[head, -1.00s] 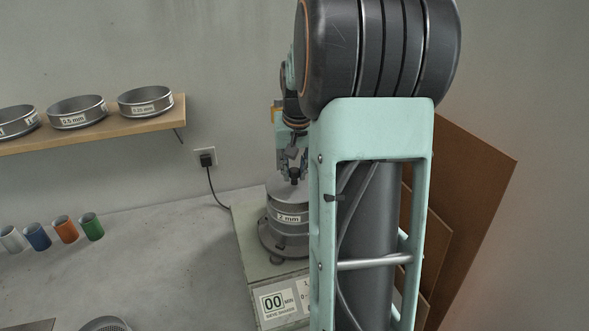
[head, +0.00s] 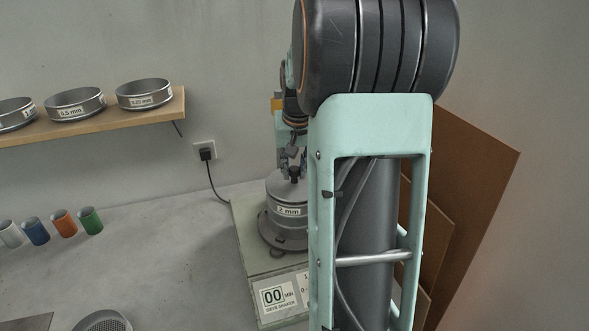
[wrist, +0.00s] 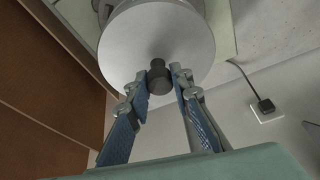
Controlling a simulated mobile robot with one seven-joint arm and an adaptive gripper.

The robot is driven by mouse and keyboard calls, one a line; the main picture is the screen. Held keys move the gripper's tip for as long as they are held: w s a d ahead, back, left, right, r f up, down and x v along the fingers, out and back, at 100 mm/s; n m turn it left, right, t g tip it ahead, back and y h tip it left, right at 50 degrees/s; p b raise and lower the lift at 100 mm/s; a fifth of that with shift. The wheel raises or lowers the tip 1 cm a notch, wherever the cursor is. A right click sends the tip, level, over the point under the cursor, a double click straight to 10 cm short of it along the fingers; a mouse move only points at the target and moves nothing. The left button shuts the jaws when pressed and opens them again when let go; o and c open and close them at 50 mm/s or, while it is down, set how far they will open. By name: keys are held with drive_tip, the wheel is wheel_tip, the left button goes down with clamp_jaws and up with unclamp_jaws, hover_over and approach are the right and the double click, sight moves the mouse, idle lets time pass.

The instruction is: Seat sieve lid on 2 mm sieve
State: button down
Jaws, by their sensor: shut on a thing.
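The sieve lid (head: 279,185) is a flat grey disc with a dark knob (wrist: 158,78). My gripper (head: 293,173) is shut on the knob from above, and in the wrist view its blue-padded fingers (wrist: 160,84) sit on both sides of it. The sieve labelled 2 mm (head: 289,211) stands on the shaker, directly under the lid. The lid appears level and at the sieve's top; I cannot tell whether it is fully down on the rim. My arm hides the right side of the sieve.
The sieve shaker (head: 246,248) has a display reading 00. A shelf (head: 150,118) on the left holds several labelled sieves. Coloured cups (head: 63,222) and a perforated pan (head: 103,322) stand on the bench. Brown boards (head: 468,190) lean at right. A cable runs to a wall socket (head: 205,150).

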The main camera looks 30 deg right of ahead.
drive_tip(key=shift+f+b, duration=0.45)
drive_tip(key=shift+f, duration=0.1)
idle(0.5)
drive_tip(key=c, duration=1.6)
unclamp_jaws()
drive_tip(key=shift+r, duration=0.1)
drive_tip(key=v, duration=1.2)
